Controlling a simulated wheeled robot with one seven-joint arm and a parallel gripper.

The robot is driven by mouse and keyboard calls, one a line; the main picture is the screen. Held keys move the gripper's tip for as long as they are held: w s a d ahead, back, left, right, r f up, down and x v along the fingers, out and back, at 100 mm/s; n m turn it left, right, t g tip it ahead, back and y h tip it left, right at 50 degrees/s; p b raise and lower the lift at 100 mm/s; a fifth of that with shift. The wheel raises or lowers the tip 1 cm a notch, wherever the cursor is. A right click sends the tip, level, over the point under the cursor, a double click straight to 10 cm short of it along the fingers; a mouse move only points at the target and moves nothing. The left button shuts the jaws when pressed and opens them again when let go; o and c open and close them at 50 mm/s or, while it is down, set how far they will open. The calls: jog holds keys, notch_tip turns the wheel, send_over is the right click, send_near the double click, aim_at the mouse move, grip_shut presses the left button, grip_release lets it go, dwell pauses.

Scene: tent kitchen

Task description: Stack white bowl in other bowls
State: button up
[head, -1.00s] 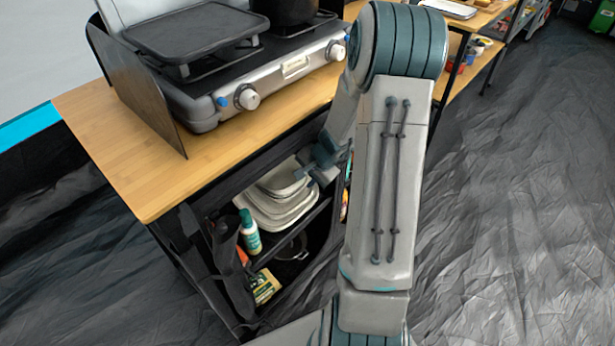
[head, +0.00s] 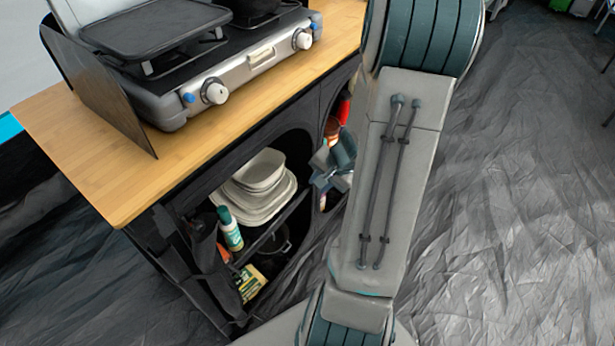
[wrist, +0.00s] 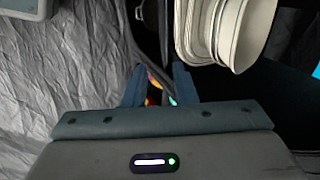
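White bowls (head: 262,168) sit nested in a stack on the upper shelf of the black cabinet, on top of wider white dishes (head: 262,205). The stack also shows at the top right of the wrist view (wrist: 230,32), with several rims close together. I cannot tell the single bowls apart for certain. My gripper (head: 326,168) is outside the cabinet opening, to the right of the stack and apart from it. In the wrist view its two fingers (wrist: 159,84) are spread with a gap between them, and no object is held.
A wooden counter (head: 110,170) with a gas stove (head: 215,85) stands above the shelf. A green-and-white bottle (head: 230,230) is left of the dishes, and a dark pot (head: 275,244) is below. A cabinet divider separates the stack from colourful items (head: 335,125). Floor at right is clear.

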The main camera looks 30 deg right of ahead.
jog(key=s+a+r+n+g, duration=0.25)
jog(key=a+r+n, duration=0.65)
jog(key=a, duration=0.5)
jog(key=s+a+r+n+h, duration=0.2)
jog(key=s+a+r+n, duration=0.1)
jog(key=s+r, duration=0.4)
jog(key=shift+s+a+n, duration=0.4)
jog(key=shift+s+n, duration=0.1)
jog(key=shift+s, duration=0.15)
jog(key=shift+g, duration=0.25)
